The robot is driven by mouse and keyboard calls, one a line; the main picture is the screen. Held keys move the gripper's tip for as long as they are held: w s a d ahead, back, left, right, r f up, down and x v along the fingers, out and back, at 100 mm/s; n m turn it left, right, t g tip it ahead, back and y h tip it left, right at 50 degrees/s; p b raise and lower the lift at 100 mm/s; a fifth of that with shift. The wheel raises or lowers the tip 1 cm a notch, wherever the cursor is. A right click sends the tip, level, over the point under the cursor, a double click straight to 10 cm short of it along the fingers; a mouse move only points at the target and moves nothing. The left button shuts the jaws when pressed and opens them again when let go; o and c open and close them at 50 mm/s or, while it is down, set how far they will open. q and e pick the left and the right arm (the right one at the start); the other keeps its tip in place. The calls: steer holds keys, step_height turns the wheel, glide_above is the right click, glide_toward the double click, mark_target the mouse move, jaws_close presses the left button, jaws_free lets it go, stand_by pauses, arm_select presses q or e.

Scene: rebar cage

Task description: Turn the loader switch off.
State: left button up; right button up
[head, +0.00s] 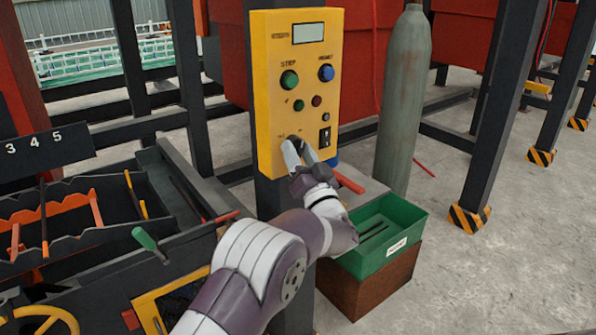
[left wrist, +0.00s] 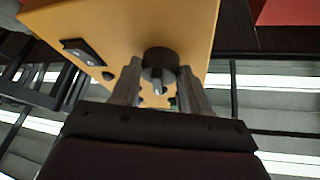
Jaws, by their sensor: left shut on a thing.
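The yellow control box (head: 292,75) is mounted on a dark post. The loader switch appears to be the dark rotary knob low on its face; its label is too small to read. The knob (left wrist: 160,60) shows well in the left wrist view, with its handle pointing toward the camera. My left gripper (head: 299,150) reaches up to the lower part of the box and is shut on the knob, one finger on each side. In the head view the fingers mostly hide the knob. My right gripper is not in view.
A black rocker switch (head: 324,137) sits right of the knob, with green and blue buttons above. A grey gas cylinder (head: 402,100) stands to the right. A green tray (head: 413,224) rests on a brown block below. A dark rack with tools is at left.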

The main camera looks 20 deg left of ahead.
arm_select(q)
steer(key=shift+w+d+n+g+y+b, duration=0.15)
steer(key=shift+n+g+y+b, duration=0.95)
steer(key=shift+n, duration=1.85)
steer(key=shift+w+d+n+g+y+b, duration=0.1)
steer(key=shift+n+g+y+b, duration=1)
steer(key=shift+n, duration=1.8)
steer(key=shift+w+d+n+g+y+b, duration=0.15)
steer(key=shift+n+g+y+b, duration=0.8)
steer(key=shift+n+g, duration=1.5)
steer(key=shift+n+t+y+p, duration=0.3)
steer(key=shift+n+t+y, duration=0.05)
steer(key=shift+n, duration=0.45)
steer(key=o, duration=1)
steer(key=shift+o, duration=0.2)
steer(key=v, duration=1.2)
steer(key=shift+d, duration=0.3)
steer(key=shift+s+f, duration=0.1)
steer(key=shift+s, duration=0.05)
